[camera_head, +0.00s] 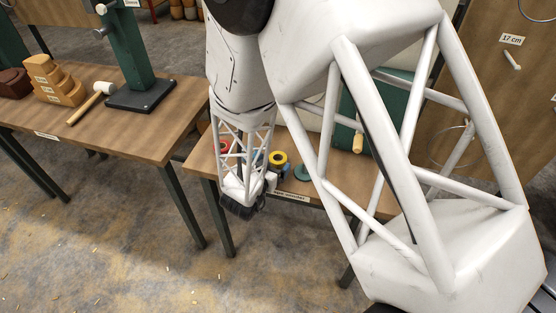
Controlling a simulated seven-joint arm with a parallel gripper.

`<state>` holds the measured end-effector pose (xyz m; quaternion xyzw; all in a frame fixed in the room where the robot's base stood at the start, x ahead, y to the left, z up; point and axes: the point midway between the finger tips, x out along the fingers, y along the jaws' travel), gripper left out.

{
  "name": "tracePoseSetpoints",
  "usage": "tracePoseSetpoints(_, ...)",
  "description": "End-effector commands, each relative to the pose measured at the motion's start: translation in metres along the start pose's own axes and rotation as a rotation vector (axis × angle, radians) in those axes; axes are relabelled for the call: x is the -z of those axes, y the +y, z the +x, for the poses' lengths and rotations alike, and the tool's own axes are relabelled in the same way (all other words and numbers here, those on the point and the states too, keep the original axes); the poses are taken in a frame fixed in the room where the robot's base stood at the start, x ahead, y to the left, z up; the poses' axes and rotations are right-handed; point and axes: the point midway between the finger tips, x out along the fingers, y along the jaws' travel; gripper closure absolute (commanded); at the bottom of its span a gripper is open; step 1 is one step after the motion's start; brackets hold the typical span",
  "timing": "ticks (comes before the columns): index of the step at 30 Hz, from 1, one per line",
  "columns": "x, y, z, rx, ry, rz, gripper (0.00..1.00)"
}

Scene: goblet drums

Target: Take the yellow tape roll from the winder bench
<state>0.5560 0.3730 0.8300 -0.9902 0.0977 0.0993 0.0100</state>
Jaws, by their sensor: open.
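The yellow tape roll (278,158) is a ring with a dark centre on the winder bench (348,203), the wooden-topped bench at the middle. It shows just right of my arm's lattice link. My gripper (241,208) is at the dark lower end of that link, in front of the bench's front edge in the picture, to the left of and below the roll. It is open and apart from the roll, with no object seen in it. Its fingers are small and hard to make out.
A red roll (224,146) and a blue thing show partly behind my lattice link. A green round piece (301,173) sits right of the yellow roll. The left bench (158,131) holds a mallet (104,89) and stepped wooden blocks (58,88). My large arm link hides the winder bench's right part.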

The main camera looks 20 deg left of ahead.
Motion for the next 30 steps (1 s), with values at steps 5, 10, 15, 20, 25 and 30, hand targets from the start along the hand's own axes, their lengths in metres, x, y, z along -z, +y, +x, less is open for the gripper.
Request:
tracePoseSetpoints(5, 0.0, 0.001, 0.017, -0.001, -0.001, 0.0, 0.08)
tracePoseSetpoints(10, -0.001, 0.0, 0.023, 0.0, -0.001, -0.001, 0.08)
tracePoseSetpoints(15, 0.0, 0.0, 0.023, 0.0, -0.001, -0.001, 0.08)
tracePoseSetpoints(20, 0.0, 0.0, 0.023, 0.0, 0.0, -0.001, 0.08)
tracePoseSetpoints(25, 0.0, 0.0, 0.023, 0.0, 0.0, 0.0, 0.08)
tracePoseSetpoints(30, 0.0, 0.0, 0.023, 0.0, 0.0, 0.0, 0.28)
